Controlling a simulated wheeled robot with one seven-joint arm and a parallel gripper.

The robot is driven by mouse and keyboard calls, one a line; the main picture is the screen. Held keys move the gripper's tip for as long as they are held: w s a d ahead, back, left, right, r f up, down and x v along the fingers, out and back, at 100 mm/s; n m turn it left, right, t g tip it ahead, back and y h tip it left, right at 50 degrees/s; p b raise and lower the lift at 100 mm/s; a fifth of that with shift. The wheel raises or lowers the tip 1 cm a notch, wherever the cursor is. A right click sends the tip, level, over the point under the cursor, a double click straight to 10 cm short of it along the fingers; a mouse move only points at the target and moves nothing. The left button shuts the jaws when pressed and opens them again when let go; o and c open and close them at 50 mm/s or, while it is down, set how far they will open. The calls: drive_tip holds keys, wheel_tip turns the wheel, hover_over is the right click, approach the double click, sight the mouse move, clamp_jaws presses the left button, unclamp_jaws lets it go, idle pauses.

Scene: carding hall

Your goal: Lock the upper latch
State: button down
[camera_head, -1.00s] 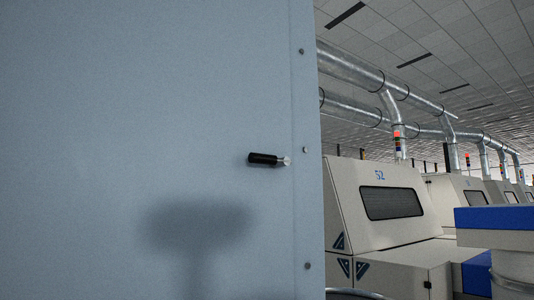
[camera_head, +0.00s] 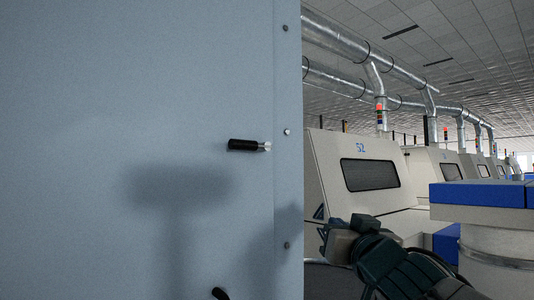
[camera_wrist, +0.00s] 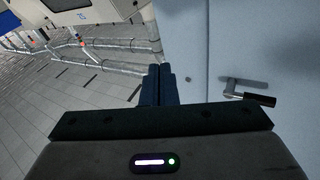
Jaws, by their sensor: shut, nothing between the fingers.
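The upper latch (camera_head: 247,145) is a black handle on a light metal pivot near the right edge of a blue-grey panel (camera_head: 120,80). It lies nearly level, its black grip pointing left from the pivot. In the wrist view, a latch handle (camera_wrist: 250,97) shows on the panel to the right of my fingers, apart from them. My gripper (camera_wrist: 160,85) is shut and empty. In the head view, my gripper (camera_head: 338,236) is right of the panel's edge, lower in the picture than the upper latch. A second black handle (camera_head: 220,293) is cut off at the bottom.
Beige carding machines (camera_head: 370,165) stand in a row at right, below metal ducts (camera_head: 370,50). A blue-and-white unit (camera_head: 480,205) stands nearer at right. Bolts line the panel's edge strip. Shadows fall on the panel.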

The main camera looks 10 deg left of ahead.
drive_tip(key=s+a+r+n+g+y, duration=0.1)
drive_tip(key=s+a+r+n+y, duration=0.2)
drive_tip(key=r+y, duration=0.3)
drive_tip(key=s+a+r+n+g+y+p, duration=0.1)
drive_tip(key=s+a+r+n+y, duration=0.3)
drive_tip(key=r, duration=0.5)
drive_tip(key=shift+s+a+n+g+y, duration=0.25)
drive_tip(key=shift+a+g+y, duration=0.25)
drive_tip(key=shift+a+y, duration=0.5)
drive_tip(key=shift+a+r, duration=0.1)
drive_tip(key=p+x, duration=0.4)
drive_tip(key=x, duration=0.5)
drive_tip(key=f, duration=0.1)
drive_tip(key=w+f, duration=0.1)
drive_tip(key=a+f+b, duration=0.1)
drive_tip(key=shift+w+a+f, duration=0.1)
drive_tip(key=shift+w+f, duration=0.05)
drive_tip(key=shift+f, duration=0.2)
